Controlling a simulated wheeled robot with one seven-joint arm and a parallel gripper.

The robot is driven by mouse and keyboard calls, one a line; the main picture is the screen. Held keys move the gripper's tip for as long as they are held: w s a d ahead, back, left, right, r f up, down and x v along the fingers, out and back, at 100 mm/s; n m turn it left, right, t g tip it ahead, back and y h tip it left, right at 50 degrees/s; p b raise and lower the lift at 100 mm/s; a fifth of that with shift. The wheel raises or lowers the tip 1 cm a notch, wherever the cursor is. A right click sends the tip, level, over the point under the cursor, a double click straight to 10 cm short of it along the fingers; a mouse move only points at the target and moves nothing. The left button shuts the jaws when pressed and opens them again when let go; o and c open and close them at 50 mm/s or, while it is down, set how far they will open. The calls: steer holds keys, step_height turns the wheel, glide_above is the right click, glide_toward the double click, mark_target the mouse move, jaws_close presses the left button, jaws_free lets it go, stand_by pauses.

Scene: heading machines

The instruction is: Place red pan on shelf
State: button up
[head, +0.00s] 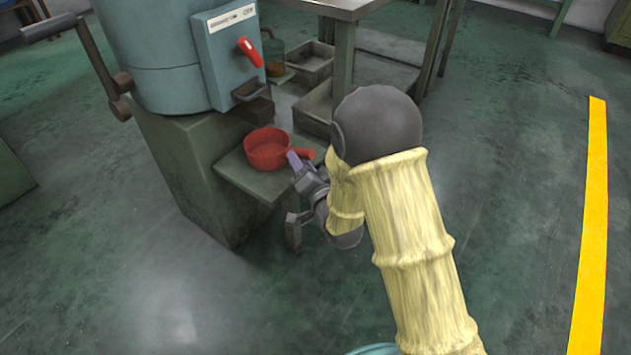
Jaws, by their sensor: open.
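The red pan (267,149) sits upright on a small green-grey ledge (236,171) at the front of the blue-grey machine. Its short red handle (304,154) points right, toward my arm. My gripper (294,172) is at the right edge of the ledge, just below and beside the handle. One purple-tipped finger shows close to the handle; I cannot tell whether it touches. The gripper is open and holds nothing. My arm hides part of the area to the right of the ledge. A low shelf (318,107) with grey trays is under the table behind.
The blue-grey machine (160,60) with a red lever (250,52) and a crank (100,75) stands at left. A metal-topped table (335,6) is behind. Grey trays (310,66) and a glass jar (273,55) are below it. Floor is clear left front and right, by a yellow line (592,220).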

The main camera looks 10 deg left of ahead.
steer(key=p+v, duration=0.4)
steer(key=v, duration=0.5)
steer(key=shift+s+d, duration=0.2)
steer(key=shift+s, duration=0.05)
steer(key=shift+w, duration=0.1)
steer(key=w+d+n+g+h, duration=0.1)
steer(key=w+d+g+h, duration=0.25)
steer(key=d+h, duration=0.75)
steer(key=s+d+r+n+g, duration=0.1)
steer(key=s+d+r+g, duration=0.3)
steer(key=s+d+g, duration=0.4)
steer(key=s+d, duration=0.6)
steer(key=d, duration=0.1)
steer(key=shift+s, duration=0.2)
